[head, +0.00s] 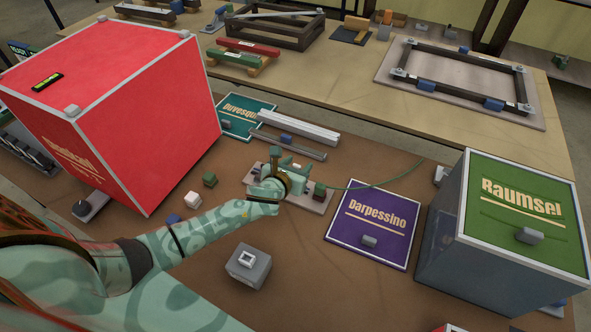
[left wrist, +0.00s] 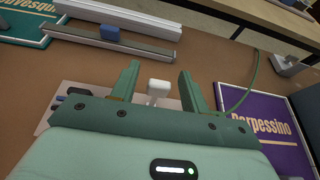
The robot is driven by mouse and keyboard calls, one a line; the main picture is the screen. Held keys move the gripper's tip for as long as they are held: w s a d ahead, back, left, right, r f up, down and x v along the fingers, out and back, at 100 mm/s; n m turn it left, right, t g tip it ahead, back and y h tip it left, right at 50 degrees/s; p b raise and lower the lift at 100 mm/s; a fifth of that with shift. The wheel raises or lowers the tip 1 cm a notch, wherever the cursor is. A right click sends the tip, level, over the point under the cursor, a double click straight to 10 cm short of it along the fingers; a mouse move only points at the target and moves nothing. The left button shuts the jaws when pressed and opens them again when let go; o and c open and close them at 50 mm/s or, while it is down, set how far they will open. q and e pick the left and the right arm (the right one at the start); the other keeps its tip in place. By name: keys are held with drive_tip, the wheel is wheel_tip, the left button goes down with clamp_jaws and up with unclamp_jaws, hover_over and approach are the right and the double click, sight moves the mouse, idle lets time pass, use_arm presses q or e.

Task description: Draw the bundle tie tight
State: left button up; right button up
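My left gripper (head: 286,163) is over a small pale base plate (head: 312,202) near the middle of the brown table. In the left wrist view the left gripper (left wrist: 158,70) is open, its two green fingers apart. A small white block-like piece (left wrist: 157,88) shows between the fingers; I cannot tell whether it is part of the tie. A thin green cord (head: 375,184) runs from the plate to the right; it also shows in the left wrist view (left wrist: 247,88). The bundle itself is mostly hidden by my gripper. My right gripper is not in view.
A large red box (head: 140,110) stands at the left and a grey box with a green lid (head: 475,240) at the right. A purple panel (head: 385,205) lies right of the plate. Metal bars (head: 290,144) lie behind it. A grey block (head: 248,268) sits in front.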

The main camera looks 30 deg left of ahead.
use_arm(q)
drive_tip(key=shift+s+r+p, duration=0.35)
drive_tip(key=shift+s+p, duration=0.25)
drive_tip(key=shift+p+v, duration=1.4)
drive_tip(key=shift+v, duration=0.7)
drive_tip(key=p, duration=0.6)
approach(297, 166)
drive_tip(key=shift+v, duration=3)
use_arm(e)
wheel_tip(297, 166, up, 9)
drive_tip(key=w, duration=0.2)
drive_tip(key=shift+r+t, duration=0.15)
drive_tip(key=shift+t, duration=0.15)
use_arm(q)
drive_tip(key=shift+a+b, duration=0.1)
drive_tip(key=shift+b, duration=0.2)
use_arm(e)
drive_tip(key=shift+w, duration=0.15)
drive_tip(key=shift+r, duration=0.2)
